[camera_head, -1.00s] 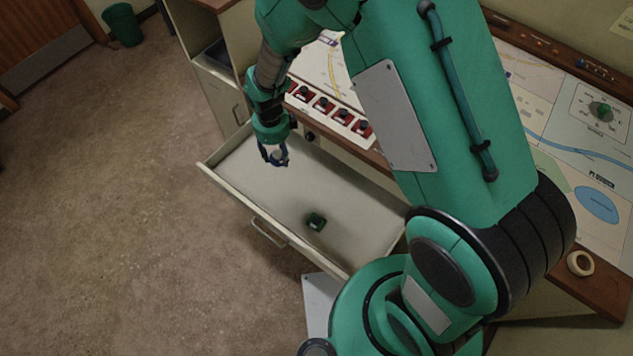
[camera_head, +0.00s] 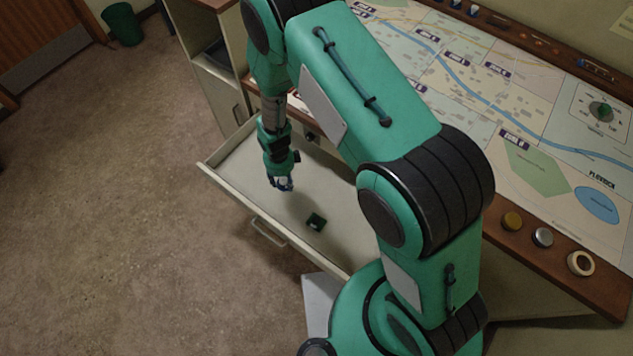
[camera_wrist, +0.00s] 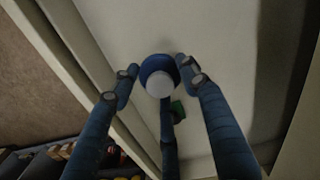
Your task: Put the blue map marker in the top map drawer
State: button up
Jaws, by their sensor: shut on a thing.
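The blue map marker (camera_wrist: 155,67), round with a pale grey-white end facing the camera, is between the fingertips of my gripper (camera_wrist: 157,75) in the wrist view. My gripper (camera_head: 281,184) is shut on it and points down over the open drawer (camera_head: 240,160). The drawer is pale cream and pulled out under the console. In the head view the marker is mostly hidden by the fingers. The pale drawer floor lies behind the marker in the wrist view; I cannot tell whether the marker touches it.
A small dark green piece (camera_head: 316,221) lies on the drawer floor, right of my gripper; it also shows in the wrist view (camera_wrist: 178,110). A yellow disc (camera_head: 512,221), a silver disc (camera_head: 543,237) and a tape roll (camera_head: 580,263) stand on the console edge. Drawer floor is otherwise largely clear.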

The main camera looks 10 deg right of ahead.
jog(key=shift+f, duration=0.1)
send_over(287, 195)
jog(key=shift+s+a+f+b, duration=0.1)
jog(key=shift+f+b, duration=0.35)
jog(key=shift+f, duration=2.6)
jog(key=shift+f, duration=0.1)
jog(key=shift+f, duration=1.8)
jog(key=shift+f+b, duration=0.1)
jog(key=shift+b, duration=0.25)
jog(key=o, duration=1.2)
jog(key=shift+r+p, duration=0.9)
jog(key=shift+r, duration=5.25)
